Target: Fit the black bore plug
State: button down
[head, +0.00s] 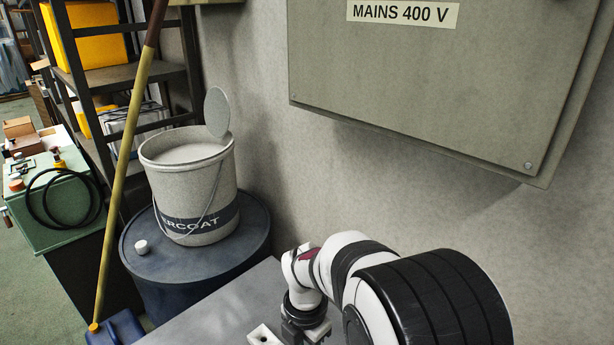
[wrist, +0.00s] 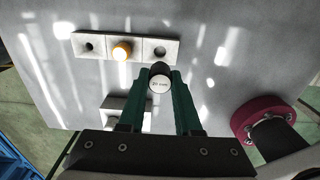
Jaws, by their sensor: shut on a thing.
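My gripper (wrist: 159,80) has green fingers shut on the black bore plug (wrist: 159,70); its pale round end, with small lettering that looks like "20 mm", faces the wrist camera. Just beyond it in the wrist view is a pale block (wrist: 81,57) with three positions in a row. The left one is an open dark hole (wrist: 89,46), the middle one holds an orange plug (wrist: 122,51), and the right one is an open hole (wrist: 160,51). The held plug appears just below the right hole; its height above the block cannot be told. In the head view my gripper (head: 303,332) is partly cut off.
A second pale block (wrist: 113,102) lies partly behind the fingers. The grey table (wrist: 215,85) is mostly clear. In the head view a blue drum (head: 165,265) carrying a bucket (head: 190,190) stands left, and a wall cabinet (head: 430,90) hangs above right.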

jog(key=s+a+r+n, duration=0.2)
jog(key=s+a+n, duration=0.4)
jog(key=a, duration=0.9)
jog(key=s, duration=0.3)
jog(key=shift+s, duration=0.2)
jog(key=shift+r, duration=0.1)
jog(key=shift+d+f, duration=0.1)
jog(key=shift+f, duration=2.85)
jog(key=shift+f, duration=1.35)
jog(key=c, duration=0.5)
grip_release()
